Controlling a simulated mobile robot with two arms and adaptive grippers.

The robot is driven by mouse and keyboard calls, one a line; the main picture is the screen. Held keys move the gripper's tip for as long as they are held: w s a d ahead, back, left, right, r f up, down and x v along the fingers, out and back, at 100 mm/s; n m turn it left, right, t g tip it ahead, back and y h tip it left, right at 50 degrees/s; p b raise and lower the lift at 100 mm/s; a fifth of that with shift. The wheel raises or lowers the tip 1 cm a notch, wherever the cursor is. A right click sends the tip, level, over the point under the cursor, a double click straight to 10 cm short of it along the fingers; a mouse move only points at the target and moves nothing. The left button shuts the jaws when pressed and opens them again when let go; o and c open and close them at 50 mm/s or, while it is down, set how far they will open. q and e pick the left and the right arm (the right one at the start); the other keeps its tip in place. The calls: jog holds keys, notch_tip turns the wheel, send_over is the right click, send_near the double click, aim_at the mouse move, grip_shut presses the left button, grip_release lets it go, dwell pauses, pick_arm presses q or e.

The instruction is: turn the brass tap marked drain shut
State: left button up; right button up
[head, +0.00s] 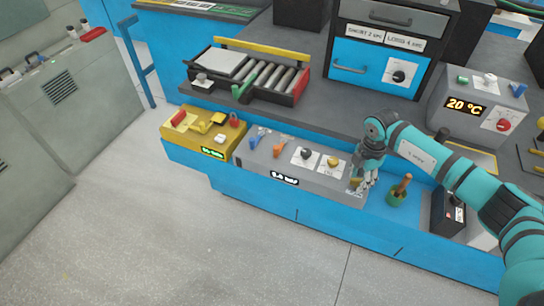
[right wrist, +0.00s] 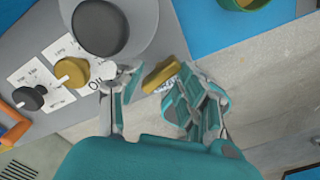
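A brass tap handle (right wrist: 158,77) shows between the fingers of my right gripper (right wrist: 155,84) in the right wrist view. The fingers are apart, one on each side of the handle, and I cannot tell whether either touches it. A white label lies under the handle, mostly hidden, and I cannot read it. In the head view my right gripper (head: 361,182) is at the right end of the grey panel (head: 270,168), and the brass tap (head: 355,183) is partly hidden by it. My left gripper is not in view.
The panel also carries a yellow knob (head: 333,162), a black knob (head: 306,153), an orange tap (head: 278,146) and a blue tap (head: 257,138). A yellow box (head: 190,137) stands left of the panel.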

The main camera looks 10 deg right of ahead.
aim_at(357, 180)
jog(key=n+b, duration=0.1)
jog(key=n, duration=0.7)
jog(key=shift+b, duration=0.4)
notch_tip(357, 180, up, 17)
jog(key=b, duration=0.2)
jog(key=a+n+t+y, duration=0.1)
jog(key=a+n+y, duration=0.2)
jog(key=a+y, duration=0.9)
jog(key=a, duration=1.4)
jog(key=shift+s+f+t+y, duration=0.15)
jog(key=shift+s+t+y, duration=0.15)
jog(key=shift+s+y, duration=0.1)
